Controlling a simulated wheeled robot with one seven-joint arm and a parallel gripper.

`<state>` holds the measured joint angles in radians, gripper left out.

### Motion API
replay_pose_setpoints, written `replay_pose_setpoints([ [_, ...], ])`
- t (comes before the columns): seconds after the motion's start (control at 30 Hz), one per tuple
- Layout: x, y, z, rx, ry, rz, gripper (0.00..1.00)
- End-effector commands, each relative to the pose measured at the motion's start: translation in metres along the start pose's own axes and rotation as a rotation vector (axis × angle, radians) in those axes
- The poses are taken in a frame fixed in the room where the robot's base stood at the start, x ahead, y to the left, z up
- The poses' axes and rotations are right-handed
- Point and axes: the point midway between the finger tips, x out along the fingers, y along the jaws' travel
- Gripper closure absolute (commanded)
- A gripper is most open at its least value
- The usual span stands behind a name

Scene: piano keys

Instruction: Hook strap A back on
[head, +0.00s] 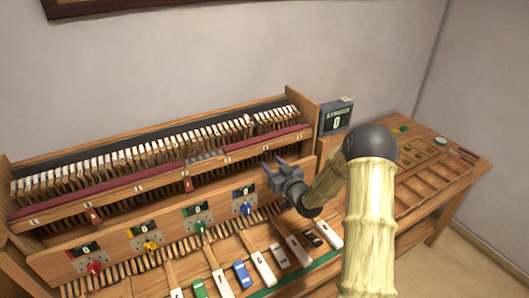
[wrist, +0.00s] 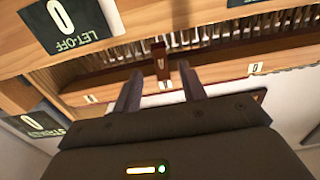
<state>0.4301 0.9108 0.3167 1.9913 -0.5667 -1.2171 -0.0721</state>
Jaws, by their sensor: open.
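My gripper (head: 273,166) is open and empty in front of the right part of the piano action, near the dark red rail (head: 240,147). In the wrist view its two fingers (wrist: 160,88) point at the wooden rail below the hammers. A small dark red tab (wrist: 160,58) stands between and beyond the fingertips, apart from them as far as I can see. Similar red tabs hang from the rail in the head view, one left of centre (head: 187,184) and one further left (head: 94,215). I cannot make out which piece is strap A; the small rail labels are unreadable.
A row of hammers (head: 150,145) runs behind the rail. Coloured knobs with small displays line the front panel (head: 165,229), with loose keys (head: 263,267) below. A display box (head: 336,118) stands at the action's right end. A compartmented wooden bench (head: 440,175) is further right.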

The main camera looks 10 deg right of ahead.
Motion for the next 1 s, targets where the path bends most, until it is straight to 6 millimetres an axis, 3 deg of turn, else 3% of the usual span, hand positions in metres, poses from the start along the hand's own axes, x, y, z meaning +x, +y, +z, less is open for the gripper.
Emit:
replay_pose_setpoints([
  [0.2, 0.035, -0.001, -0.002, 0.002, 0.001, 0.0, 0.58],
  [0.4, 0.057, -0.001, -0.001, 0.001, 0.0, -0.001, 0.58],
  [0.77, 0.061, 0.0, 0.0, 0.001, 0.0, 0.0, 0.58],
  [1.0, 0.061, 0.0, 0.0, 0.0, 0.0, 0.0, 1.0],
])
